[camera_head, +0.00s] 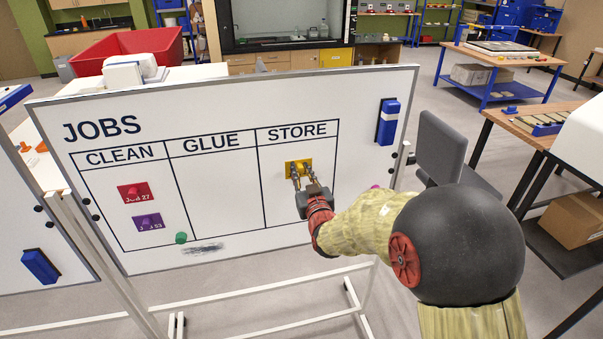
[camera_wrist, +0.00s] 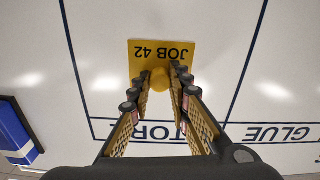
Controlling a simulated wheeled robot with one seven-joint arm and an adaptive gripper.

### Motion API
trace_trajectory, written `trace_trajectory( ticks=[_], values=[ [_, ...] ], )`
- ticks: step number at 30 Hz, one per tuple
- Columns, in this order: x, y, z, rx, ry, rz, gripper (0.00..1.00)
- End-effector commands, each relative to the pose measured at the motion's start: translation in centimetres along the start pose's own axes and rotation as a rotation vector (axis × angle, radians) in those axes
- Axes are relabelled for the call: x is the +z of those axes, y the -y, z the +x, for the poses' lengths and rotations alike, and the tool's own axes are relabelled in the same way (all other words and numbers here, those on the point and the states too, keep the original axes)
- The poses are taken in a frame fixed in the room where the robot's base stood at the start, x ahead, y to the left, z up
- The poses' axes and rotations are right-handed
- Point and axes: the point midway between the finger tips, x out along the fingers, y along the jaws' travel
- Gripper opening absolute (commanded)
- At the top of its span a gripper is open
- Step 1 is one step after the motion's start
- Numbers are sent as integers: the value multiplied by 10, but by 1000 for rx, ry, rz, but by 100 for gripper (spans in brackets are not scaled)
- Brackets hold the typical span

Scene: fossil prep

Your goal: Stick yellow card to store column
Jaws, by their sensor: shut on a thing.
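The yellow card (camera_head: 291,164) is in the upper part of the STORE column (camera_head: 285,205) on the white jobs board (camera_head: 220,75). In the wrist view the card (camera_wrist: 137,47) reads "JOB 42" upside down and lies between the column lines. My gripper (camera_head: 304,176) is in front of the card. In the wrist view its fingers (camera_wrist: 161,75) are closed around the card's round yellow knob (camera_wrist: 160,83). The card looks flat against the board; a small gap cannot be ruled out.
The CLEAN column holds a red card (camera_head: 128,194) and a purple card (camera_head: 148,225). The GLUE column is empty. A green magnet (camera_head: 181,238) sits near the lower line. A blue eraser (camera_head: 387,122) is on the board's right side. A grey chair (camera_head: 440,150) stands at right.

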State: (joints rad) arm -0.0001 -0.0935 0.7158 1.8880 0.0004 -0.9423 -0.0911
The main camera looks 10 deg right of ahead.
Motion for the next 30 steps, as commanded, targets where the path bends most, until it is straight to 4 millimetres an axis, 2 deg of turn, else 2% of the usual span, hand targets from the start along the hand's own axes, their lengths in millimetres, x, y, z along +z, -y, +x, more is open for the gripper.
trace_trajectory(
  ticks=[8,9,19,27,30],
  values=[
    [0,0,0,0,0,0,6],
    [0,0,0,0,0,0,21],
    [0,0,0,0,0,0,40],
    [0,0,0,0,0,0,40],
    [0,0,-6,0,-1,0,40]
  ],
)
